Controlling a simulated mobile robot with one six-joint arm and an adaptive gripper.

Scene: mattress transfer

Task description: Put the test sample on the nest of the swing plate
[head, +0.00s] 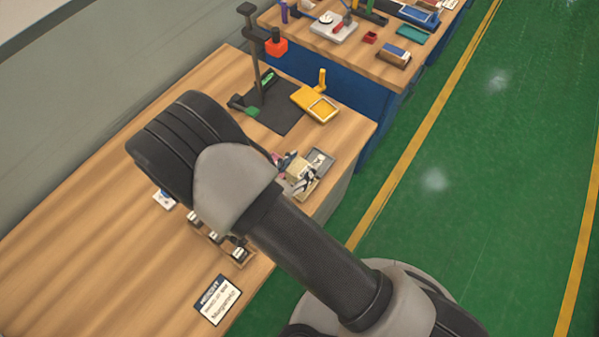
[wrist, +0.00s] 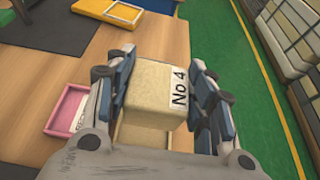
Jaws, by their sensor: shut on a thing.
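The test sample is a beige block with a "No 4" label (wrist: 155,88), held between the two fingers of my gripper (wrist: 160,100) in the wrist view. In the head view the sample (head: 297,170) shows small, with my gripper (head: 294,176) around it, partly hidden by my arm. The nest (wrist: 123,12) also shows at the top of the wrist view, apart from the sample.
A pink-rimmed tray (wrist: 68,110) and a beige tray (wrist: 150,137) lie near and below the sample. A sign (head: 217,300) lies at the near edge. Bare wood lies left of the mat.

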